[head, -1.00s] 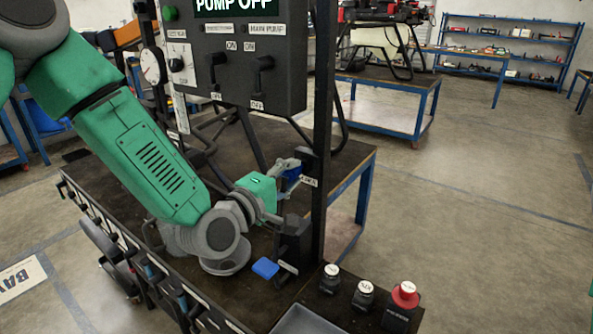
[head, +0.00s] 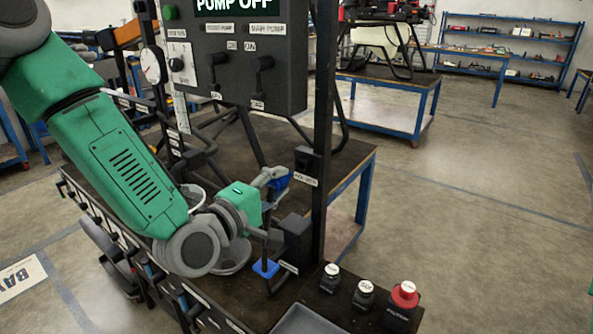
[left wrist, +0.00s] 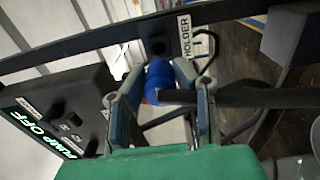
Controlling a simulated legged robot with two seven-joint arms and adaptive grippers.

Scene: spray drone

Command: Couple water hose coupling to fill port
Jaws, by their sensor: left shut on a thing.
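My left gripper (head: 276,180) is shut on the blue hose coupling (head: 279,185), just left of the black post. In the left wrist view the blue coupling (left wrist: 159,80) sits between the two fingers, and a dark hose (left wrist: 240,97) appears to run from it to the right. The black holder (head: 306,158) on the post is apart from the coupling in the head view; its label shows in the left wrist view. I cannot make out the fill port in either view. My right gripper is out of view.
The pump control panel (head: 240,60) hangs above the dark bench. The black post (head: 322,120) stands close right of the gripper. A blue flat piece (head: 265,268) and a black block (head: 297,238) are below the gripper.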

